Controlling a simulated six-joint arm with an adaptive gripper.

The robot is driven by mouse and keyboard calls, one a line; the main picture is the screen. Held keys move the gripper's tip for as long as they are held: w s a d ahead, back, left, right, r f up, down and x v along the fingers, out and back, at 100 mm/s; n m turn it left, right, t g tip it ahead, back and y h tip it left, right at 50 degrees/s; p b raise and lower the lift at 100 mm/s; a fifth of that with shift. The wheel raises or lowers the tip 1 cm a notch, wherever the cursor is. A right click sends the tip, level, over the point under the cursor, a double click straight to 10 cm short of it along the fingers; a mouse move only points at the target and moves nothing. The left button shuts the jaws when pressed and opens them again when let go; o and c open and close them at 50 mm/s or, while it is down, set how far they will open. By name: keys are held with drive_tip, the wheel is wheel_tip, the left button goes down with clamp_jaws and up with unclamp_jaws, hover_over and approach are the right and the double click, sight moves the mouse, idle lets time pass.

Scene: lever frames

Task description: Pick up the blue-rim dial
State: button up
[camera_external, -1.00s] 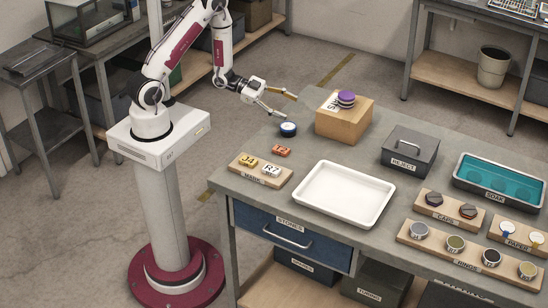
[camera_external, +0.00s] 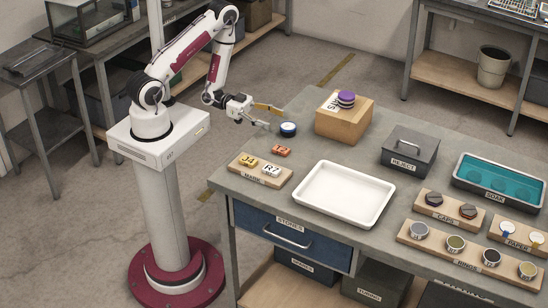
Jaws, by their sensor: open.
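The blue-rim dial (camera_external: 288,129) is a small round piece with a dark blue side and a pale top. It lies flat on the grey table (camera_external: 240,185) near its back left edge, left of the wooden block. My gripper (camera_external: 273,116) is open, its fingers spread to either side just left of and behind the dial. The lower finger's tip looks close to the dial's left side; I cannot tell whether it touches. Nothing is between the fingers that I can see.
An orange tile (camera_external: 281,151) and a rack of marked tiles (camera_external: 260,171) lie in front. A white tray (camera_external: 343,222) and the reject box (camera_external: 410,147) are farther right.

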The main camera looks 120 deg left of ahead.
sight(288, 126)
drive_tip(key=shift+w, duration=0.15)
drive_tip(key=shift+w, duration=1.15)
drive_tip(key=shift+w+f, duration=0.1)
drive_tip(key=shift+w+d+f, duration=0.1)
drive_tip(key=shift+w+d, duration=0.05)
drive_tip(key=shift+w, duration=0.7)
drive_tip(key=shift+w+d+f, duration=0.1)
drive_tip(key=shift+w+d, duration=0.05)
drive_tip(key=shift+w, duration=1.5)
drive_tip(key=shift+c, duration=0.2)
drive_tip(key=c, duration=1.2)
